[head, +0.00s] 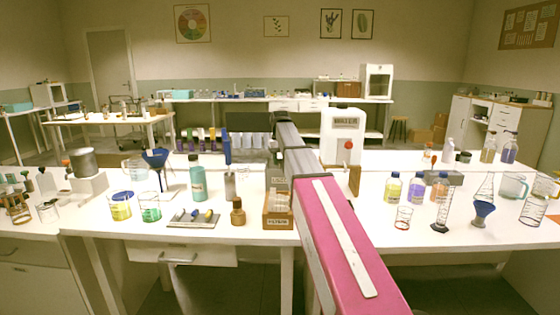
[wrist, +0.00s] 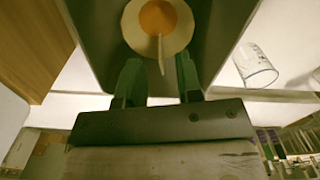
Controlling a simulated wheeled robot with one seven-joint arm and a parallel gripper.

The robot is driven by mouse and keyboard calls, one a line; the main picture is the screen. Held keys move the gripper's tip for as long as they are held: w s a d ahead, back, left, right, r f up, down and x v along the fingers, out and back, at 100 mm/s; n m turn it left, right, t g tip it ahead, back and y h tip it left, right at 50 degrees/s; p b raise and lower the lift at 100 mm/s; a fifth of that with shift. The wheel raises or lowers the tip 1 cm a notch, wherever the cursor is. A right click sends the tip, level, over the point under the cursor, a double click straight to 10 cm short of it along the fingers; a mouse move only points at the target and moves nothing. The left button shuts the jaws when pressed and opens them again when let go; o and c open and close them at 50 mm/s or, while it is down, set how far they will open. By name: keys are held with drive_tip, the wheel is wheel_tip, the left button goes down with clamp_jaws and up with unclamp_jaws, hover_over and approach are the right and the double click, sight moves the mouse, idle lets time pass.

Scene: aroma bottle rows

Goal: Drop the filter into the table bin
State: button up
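In the wrist view a round pale filter (wrist: 135,30) with an orange-brown centre and a thin pale strip lies just past the fingertips, against the dark grey inside of the table bin (wrist: 215,45). I cannot tell whether it rests on the bin's bottom or is above it. My gripper (wrist: 158,75) is over the bin with its two green fingers spread apart, with a gap on both sides of the strip. The fingers do not seem to grip the filter. In the head view my arm hides the gripper, and I cannot make out the bin or this filter.
A wooden box labelled for filters (head: 278,221) stands at the front of the white table. A clear glass beaker (wrist: 256,66) is right of the bin.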

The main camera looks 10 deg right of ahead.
drive_tip(key=shift+r, duration=0.1)
wheel_tip(320, 180, up, 11)
idle(0.7)
drive_tip(key=shift+f, duration=0.2)
